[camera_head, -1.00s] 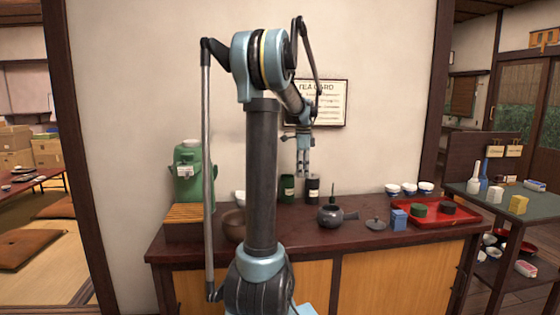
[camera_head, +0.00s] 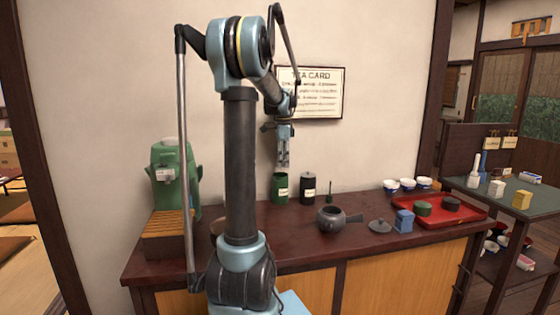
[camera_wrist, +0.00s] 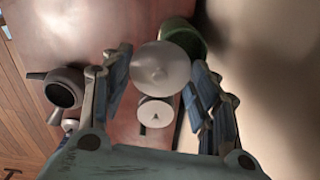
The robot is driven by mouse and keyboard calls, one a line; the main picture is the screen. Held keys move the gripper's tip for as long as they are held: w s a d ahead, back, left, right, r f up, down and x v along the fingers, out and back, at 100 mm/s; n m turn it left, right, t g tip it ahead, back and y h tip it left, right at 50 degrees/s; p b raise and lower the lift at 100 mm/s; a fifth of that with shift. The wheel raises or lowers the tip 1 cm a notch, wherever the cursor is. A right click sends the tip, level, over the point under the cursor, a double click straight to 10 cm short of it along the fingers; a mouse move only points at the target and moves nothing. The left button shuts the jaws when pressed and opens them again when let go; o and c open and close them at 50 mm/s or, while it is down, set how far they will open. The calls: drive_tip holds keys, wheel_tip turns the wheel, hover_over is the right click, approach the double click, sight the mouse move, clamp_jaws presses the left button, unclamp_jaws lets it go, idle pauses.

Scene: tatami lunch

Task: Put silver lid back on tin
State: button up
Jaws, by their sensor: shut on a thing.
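My gripper (camera_head: 283,165) is above the dark green tin (camera_head: 280,188) at the back of the counter. In the wrist view my gripper (camera_wrist: 158,80) is shut on the silver lid (camera_wrist: 160,68), a round disc between its fingers. The green tin (camera_wrist: 190,35) shows just beyond the lid, which hides part of it, so its mouth cannot be seen. The lid cannot be made out clearly in the head view. The black tin (camera_head: 308,188) stands just right of the green one. A smaller pale disc (camera_wrist: 155,112) below the held lid looks like its top.
A dark teapot (camera_head: 332,217), its loose lid (camera_head: 380,226), a blue box (camera_head: 404,221) and a red tray (camera_head: 462,217) are to the right. A green dispenser (camera_head: 175,175) stands left. The wall (camera_head: 150,75) is close behind the tins.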

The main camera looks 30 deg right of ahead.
drive_tip(key=shift+w+a+f, duration=0.1)
drive_tip(key=shift+f, duration=2.1)
drive_tip(key=shift+f, duration=0.4)
drive_tip(key=shift+c, duration=0.2)
drive_tip(key=o, duration=0.9)
drive_tip(key=shift+o, duration=0.2)
drive_tip(key=o, duration=0.4)
drive_tip(key=shift+r, duration=0.15)
drive_tip(key=shift+r, duration=3.4)
